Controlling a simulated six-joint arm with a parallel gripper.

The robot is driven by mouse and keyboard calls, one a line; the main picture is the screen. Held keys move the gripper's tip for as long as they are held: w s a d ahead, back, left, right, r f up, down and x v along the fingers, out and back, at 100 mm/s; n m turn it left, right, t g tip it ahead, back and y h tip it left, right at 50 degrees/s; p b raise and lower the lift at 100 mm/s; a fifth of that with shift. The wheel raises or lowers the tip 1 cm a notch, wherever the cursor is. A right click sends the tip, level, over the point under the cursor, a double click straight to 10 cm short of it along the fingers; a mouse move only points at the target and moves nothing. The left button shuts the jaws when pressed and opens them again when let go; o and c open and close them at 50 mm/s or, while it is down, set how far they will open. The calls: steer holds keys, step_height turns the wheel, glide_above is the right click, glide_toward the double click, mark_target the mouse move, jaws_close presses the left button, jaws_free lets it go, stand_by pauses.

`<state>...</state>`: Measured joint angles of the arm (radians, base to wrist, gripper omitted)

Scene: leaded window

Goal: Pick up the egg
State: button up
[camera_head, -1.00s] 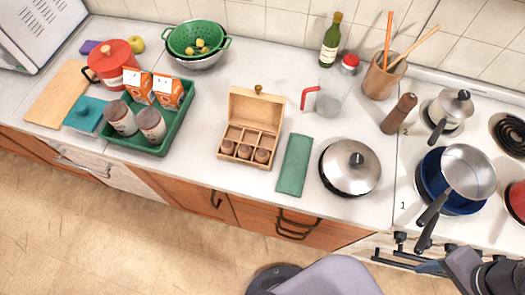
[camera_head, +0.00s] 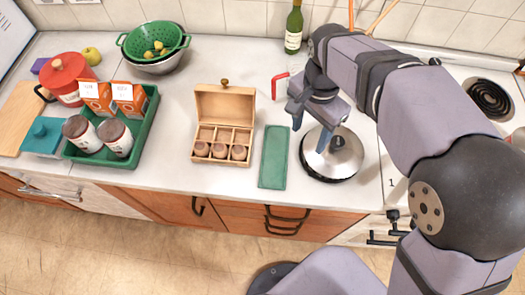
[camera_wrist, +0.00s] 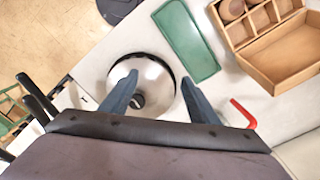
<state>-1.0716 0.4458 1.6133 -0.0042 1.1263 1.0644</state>
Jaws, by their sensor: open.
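I cannot clearly make out an egg in either view. Three brown rounded objects (camera_head: 220,151) sit in the front compartments of an open wooden box (camera_head: 224,104); whether any is an egg I cannot tell. The box is also at the upper right in the wrist view (camera_wrist: 290,65), with one brown object (camera_wrist: 231,9) showing. My gripper (camera_head: 310,138) is open and empty above the lidded steel pan (camera_head: 338,158). In the wrist view my gripper's fingers (camera_wrist: 160,80) stand apart over the pan's shiny lid (camera_wrist: 155,72).
A green mat (camera_head: 273,157) lies between box and pan. A red-handled jug (camera_head: 279,84) stands behind, partly hidden by my arm. At left are a green tray (camera_head: 149,118) with cartons and jars, and a green colander (camera_head: 133,44) holding yellow items. My arm covers much of the stove.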

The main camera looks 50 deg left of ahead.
steer(key=b, duration=0.1)
glide_above(238, 148)
steer(key=shift+a+f+y, duration=0.15)
steer(key=shift+f+y, duration=0.05)
steer(key=shift+y, duration=0.1)
steer(key=shift+f+p, duration=1.65)
steer(key=shift+f, duration=2)
steer(key=c, duration=0.8)
